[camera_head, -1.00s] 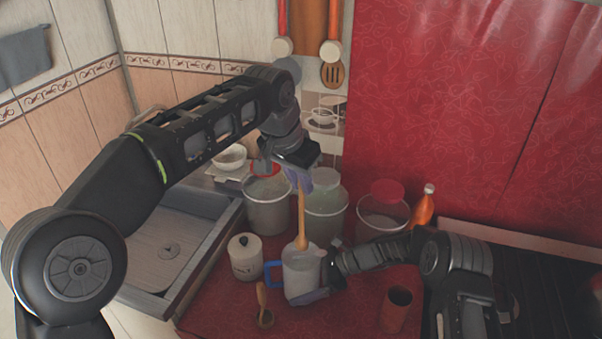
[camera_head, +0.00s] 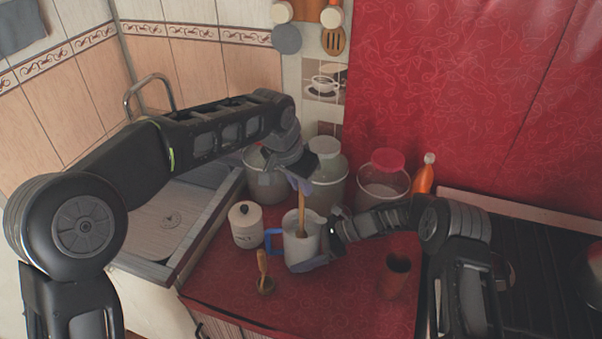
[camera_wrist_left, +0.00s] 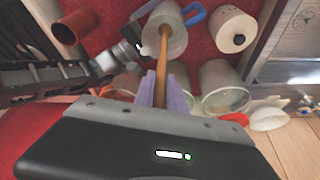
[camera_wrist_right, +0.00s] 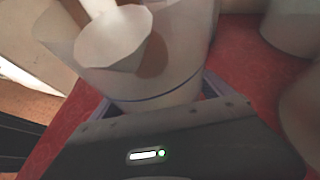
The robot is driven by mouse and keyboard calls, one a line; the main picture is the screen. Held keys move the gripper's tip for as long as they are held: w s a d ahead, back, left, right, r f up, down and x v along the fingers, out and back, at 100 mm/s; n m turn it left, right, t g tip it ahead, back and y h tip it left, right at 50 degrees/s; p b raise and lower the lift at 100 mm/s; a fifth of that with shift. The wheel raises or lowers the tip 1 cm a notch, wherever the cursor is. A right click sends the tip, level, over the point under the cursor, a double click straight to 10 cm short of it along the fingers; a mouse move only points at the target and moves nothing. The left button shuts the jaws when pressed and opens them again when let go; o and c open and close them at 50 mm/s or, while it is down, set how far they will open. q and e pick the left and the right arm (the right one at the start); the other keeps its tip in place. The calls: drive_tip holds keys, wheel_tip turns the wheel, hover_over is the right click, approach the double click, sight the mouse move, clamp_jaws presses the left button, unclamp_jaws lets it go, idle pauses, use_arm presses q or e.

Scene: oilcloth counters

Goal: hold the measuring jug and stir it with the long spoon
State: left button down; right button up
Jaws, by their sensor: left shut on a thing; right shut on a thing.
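The measuring jug (camera_head: 301,251), pale with a blue handle, stands upright on the red counter in the head view. It also shows in the left wrist view (camera_wrist_left: 172,42) and close up in the right wrist view (camera_wrist_right: 185,75). My right gripper (camera_head: 322,246) is shut on the jug from its right side. My left gripper (camera_head: 303,184) is above the jug, shut on the upper part of the long wooden spoon (camera_head: 301,212). The spoon points down, its lower end inside the jug's mouth. The left wrist view also shows the spoon (camera_wrist_left: 161,72) between the purple fingers.
A white lidded canister (camera_head: 246,228) stands left of the jug. A brown cup (camera_head: 395,277) is at right. Several large jars, one a red-lidded jar (camera_head: 384,182), stand behind. The sink (camera_head: 160,235) is left, the stove (camera_head: 540,275) right.

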sight(300, 201)
use_arm(q)
drive_tip(key=shift+f, duration=3.1)
